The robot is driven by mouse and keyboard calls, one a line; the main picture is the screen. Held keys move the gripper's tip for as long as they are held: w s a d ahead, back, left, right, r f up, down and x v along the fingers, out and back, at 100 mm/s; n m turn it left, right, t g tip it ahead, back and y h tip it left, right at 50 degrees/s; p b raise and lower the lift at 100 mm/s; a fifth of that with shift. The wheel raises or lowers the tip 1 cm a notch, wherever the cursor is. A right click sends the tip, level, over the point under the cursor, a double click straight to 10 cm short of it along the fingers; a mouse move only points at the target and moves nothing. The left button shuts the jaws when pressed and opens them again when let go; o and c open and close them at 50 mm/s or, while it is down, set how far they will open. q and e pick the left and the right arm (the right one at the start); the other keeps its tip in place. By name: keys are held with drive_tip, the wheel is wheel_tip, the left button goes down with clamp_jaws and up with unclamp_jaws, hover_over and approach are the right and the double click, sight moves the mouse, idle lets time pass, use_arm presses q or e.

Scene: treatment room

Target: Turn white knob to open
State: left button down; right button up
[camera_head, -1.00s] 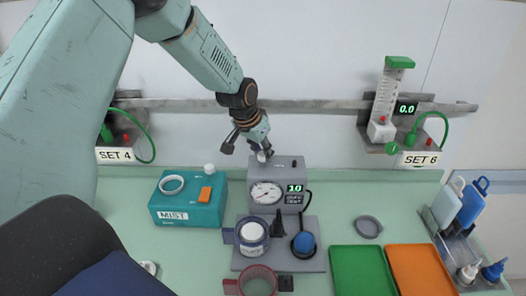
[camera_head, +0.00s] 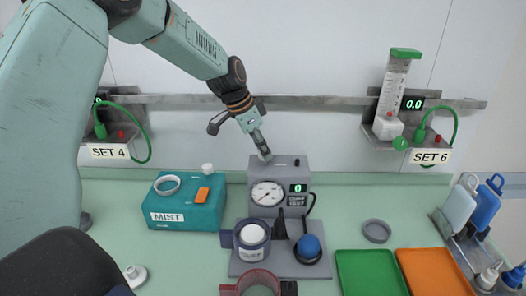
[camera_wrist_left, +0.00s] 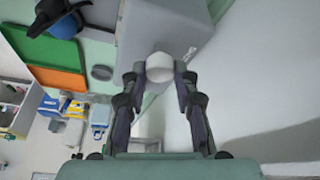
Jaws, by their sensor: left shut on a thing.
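The grey device (camera_head: 278,180) stands on the green counter, with a round dial and a small display reading 0 on its front. My left gripper (camera_head: 264,156) reaches down to its top from behind. In the left wrist view my left gripper (camera_wrist_left: 160,78) is shut on a round white knob (camera_wrist_left: 159,66), one finger on each side. In the head view the fingers hide the knob. The grey device also shows in the left wrist view (camera_wrist_left: 150,30). My right gripper is not in view.
A teal MIST box (camera_head: 185,215) with a small white cap stands left of the device. A lidded cup (camera_head: 252,240) and a blue ball (camera_head: 308,246) are in front of it. Green (camera_head: 370,272) and orange (camera_head: 430,272) trays lie to the right. A rail runs along the wall behind.

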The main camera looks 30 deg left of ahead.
use_arm(q)
drive_tip(key=shift+r, duration=0.1)
idle(0.3)
drive_tip(key=c, duration=1)
unclamp_jaws()
drive_tip(key=shift+s, duration=0.1)
drive_tip(key=v, duration=1.2)
drive_tip(key=shift+a, duration=0.1)
